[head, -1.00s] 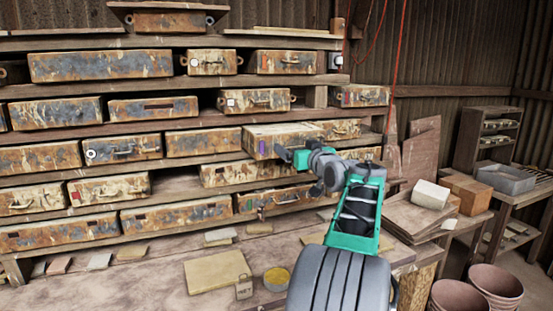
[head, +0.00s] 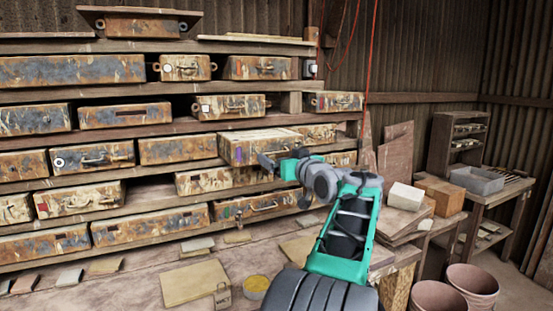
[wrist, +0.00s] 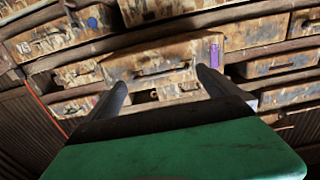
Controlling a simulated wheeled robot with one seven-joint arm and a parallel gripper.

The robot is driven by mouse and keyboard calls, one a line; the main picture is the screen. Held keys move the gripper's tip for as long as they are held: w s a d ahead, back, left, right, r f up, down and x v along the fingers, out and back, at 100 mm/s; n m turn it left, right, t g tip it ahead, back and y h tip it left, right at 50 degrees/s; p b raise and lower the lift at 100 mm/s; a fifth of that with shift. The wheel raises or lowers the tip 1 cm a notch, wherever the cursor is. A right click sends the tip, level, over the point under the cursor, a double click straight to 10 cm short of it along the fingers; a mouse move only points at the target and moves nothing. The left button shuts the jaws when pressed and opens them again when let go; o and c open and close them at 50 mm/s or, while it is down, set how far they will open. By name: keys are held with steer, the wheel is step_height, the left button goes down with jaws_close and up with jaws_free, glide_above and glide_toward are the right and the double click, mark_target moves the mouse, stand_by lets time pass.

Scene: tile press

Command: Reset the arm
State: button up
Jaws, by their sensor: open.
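My arm reaches toward the rack of rusty metal drawers. My gripper (head: 266,161) is open and empty in front of a drawer with a purple label (head: 262,146). That drawer sticks out from the rack further than its neighbours. In the wrist view the two fingers of my gripper (wrist: 162,80) stand apart, and the labelled drawer (wrist: 165,65) shows beyond and between them. I cannot tell whether the fingertips touch it. Part of its front is hidden by the gripper in the head view.
The wooden rack (head: 120,185) holds several drawers. At the right are boxes (head: 440,192), a side table with a grey tray (head: 477,180), and buckets (head: 472,283). Some floor is open there.

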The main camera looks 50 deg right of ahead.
steer(key=shift+v, duration=1.7)
steer(key=shift+f, duration=0.1)
